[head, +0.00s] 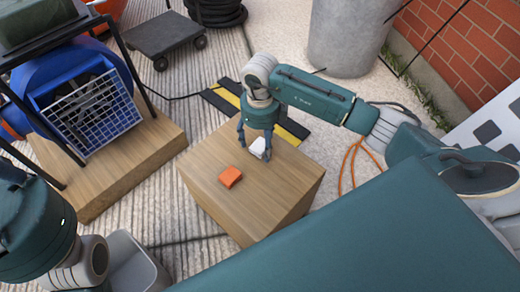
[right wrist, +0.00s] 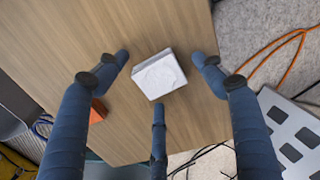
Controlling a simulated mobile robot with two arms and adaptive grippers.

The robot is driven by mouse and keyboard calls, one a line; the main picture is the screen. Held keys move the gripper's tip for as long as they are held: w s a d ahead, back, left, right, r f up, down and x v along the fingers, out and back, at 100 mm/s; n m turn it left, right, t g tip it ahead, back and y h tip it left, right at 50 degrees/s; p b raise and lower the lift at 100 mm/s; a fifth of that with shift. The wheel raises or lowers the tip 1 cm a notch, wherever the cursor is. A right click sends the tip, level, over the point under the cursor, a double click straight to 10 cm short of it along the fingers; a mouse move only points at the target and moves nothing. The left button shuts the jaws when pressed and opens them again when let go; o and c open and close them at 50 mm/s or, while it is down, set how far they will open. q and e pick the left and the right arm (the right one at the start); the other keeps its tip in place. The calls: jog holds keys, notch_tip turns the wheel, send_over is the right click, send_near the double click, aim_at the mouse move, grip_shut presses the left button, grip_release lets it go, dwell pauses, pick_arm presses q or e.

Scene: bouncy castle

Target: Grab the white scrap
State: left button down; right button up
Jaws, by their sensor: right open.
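The white scrap (right wrist: 159,75) is a small white block lying on top of a wooden box (head: 212,168). In the head view the white scrap (head: 258,147) is partly hidden by my right gripper (head: 256,148). My right gripper (right wrist: 160,85) is open above the scrap, its blue fingers spread around it with gaps on every side in the right wrist view. An orange scrap (head: 230,177) lies on the same box, to the left and nearer. My left arm shows at the lower left of the head view, but its gripper is out of view.
A blue blower (head: 90,95) with a wire grille stands on a wooden board at the left. A grey bin (head: 345,35) stands behind the box. An orange cable (head: 350,165) lies right of it, and a brick wall (head: 465,50) rises at the far right.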

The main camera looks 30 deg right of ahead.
jog(key=c, duration=0.9)
jog(key=shift+c, duration=0.2)
